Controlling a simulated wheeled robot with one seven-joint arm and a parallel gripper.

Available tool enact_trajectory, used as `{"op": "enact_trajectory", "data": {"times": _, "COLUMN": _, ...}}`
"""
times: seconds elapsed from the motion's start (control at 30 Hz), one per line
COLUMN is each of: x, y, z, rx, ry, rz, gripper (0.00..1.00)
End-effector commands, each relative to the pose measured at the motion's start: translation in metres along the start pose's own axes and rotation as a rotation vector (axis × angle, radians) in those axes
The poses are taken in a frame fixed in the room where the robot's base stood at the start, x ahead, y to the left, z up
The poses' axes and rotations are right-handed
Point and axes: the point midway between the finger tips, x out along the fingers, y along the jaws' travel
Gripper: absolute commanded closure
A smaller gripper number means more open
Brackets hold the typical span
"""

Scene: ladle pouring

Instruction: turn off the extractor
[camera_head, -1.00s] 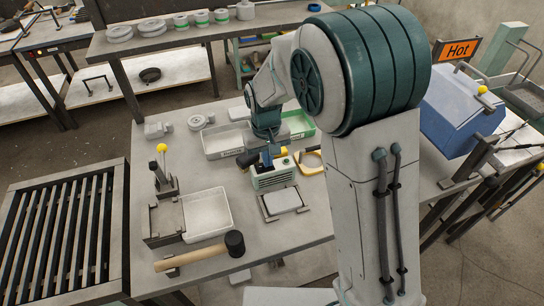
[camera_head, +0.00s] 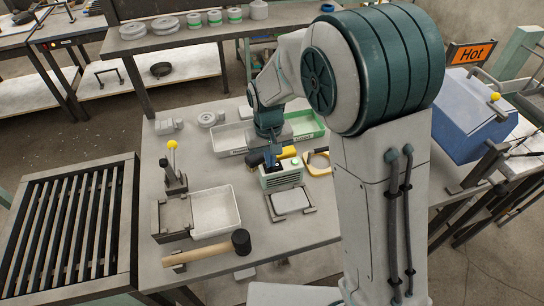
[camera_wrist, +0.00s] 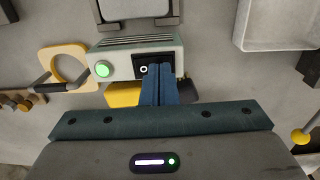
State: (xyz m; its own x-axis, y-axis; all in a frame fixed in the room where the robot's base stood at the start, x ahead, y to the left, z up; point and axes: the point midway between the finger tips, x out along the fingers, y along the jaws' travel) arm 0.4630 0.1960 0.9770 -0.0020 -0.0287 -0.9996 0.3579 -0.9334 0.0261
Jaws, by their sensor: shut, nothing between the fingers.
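My gripper (camera_wrist: 159,71) is shut and empty. Its blue fingertips are over the right part of the switch and hide it. Whether they touch it I cannot tell. In the head view my gripper (camera_head: 271,160) is at the box's top.
White trays (camera_head: 214,211) and a mallet (camera_head: 240,242) are on the left. A green tray (camera_head: 306,126) stands behind.

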Motion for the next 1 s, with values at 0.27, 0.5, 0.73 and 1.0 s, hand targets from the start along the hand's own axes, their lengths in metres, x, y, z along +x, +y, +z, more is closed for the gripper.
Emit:
{"op": "enact_trajectory", "data": {"times": 0.27, "x": -0.062, "y": 0.003, "z": -0.002, "rx": 0.005, "ry": 0.017, "rz": -0.001, "gripper": 1.00}}
{"op": "enact_trajectory", "data": {"times": 0.5, "x": -0.110, "y": 0.003, "z": -0.001, "rx": 0.003, "ry": 0.016, "rz": 0.001, "gripper": 1.00}}
{"op": "enact_trajectory", "data": {"times": 0.73, "x": -0.129, "y": 0.003, "z": -0.001, "rx": 0.003, "ry": 0.013, "rz": 0.001, "gripper": 1.00}}
{"op": "enact_trajectory", "data": {"times": 1.0, "x": -0.131, "y": 0.003, "z": -0.001, "rx": 0.002, "ry": 0.012, "rz": 0.002, "gripper": 1.00}}
